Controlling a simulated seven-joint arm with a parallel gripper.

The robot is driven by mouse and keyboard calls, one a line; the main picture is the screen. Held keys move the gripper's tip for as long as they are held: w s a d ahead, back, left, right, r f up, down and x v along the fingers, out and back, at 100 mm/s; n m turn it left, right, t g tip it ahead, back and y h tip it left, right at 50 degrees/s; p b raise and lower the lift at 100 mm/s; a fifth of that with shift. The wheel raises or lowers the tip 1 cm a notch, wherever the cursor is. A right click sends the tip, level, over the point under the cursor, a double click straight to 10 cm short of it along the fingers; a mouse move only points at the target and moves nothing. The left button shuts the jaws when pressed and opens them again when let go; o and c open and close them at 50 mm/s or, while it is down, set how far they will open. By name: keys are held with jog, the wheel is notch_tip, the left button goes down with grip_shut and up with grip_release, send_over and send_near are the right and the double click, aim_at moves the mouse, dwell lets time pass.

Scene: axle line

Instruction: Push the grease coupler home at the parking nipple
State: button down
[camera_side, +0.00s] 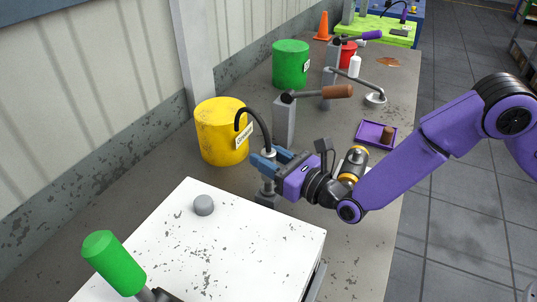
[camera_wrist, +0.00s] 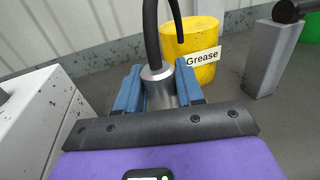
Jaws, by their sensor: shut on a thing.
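The grease coupler is a silver cylinder with a black hose from its top. It shows in the wrist view (camera_wrist: 158,86), upright between the blue fingers, and in the side view (camera_side: 269,153). My gripper (camera_side: 267,163) is shut on it; the fingers also show in the wrist view (camera_wrist: 158,95). The black hose (camera_side: 262,122) arches up and over toward the yellow bucket marked Grease (camera_side: 220,138). Directly below the fingers is a grey post (camera_side: 268,186) on a dark block, likely the parking nipple's stand. The nipple itself is hidden, and I cannot tell whether the coupler touches it.
A white box (camera_side: 240,245) with a grey knob (camera_side: 204,205) and a green handle (camera_side: 113,262) stands in front. A grey post with a brown-handled lever (camera_side: 320,92) stands behind. A purple tray (camera_side: 366,138) lies right. The bench's front right is clear.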

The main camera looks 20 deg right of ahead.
jog(key=shift+f, duration=2.05)
jog(key=c, duration=0.6)
grip_release()
jog(key=shift+s, duration=0.1)
jog(key=v, duration=1.7)
jog(key=shift+s+d, duration=0.1)
jog(key=shift+d, duration=0.05)
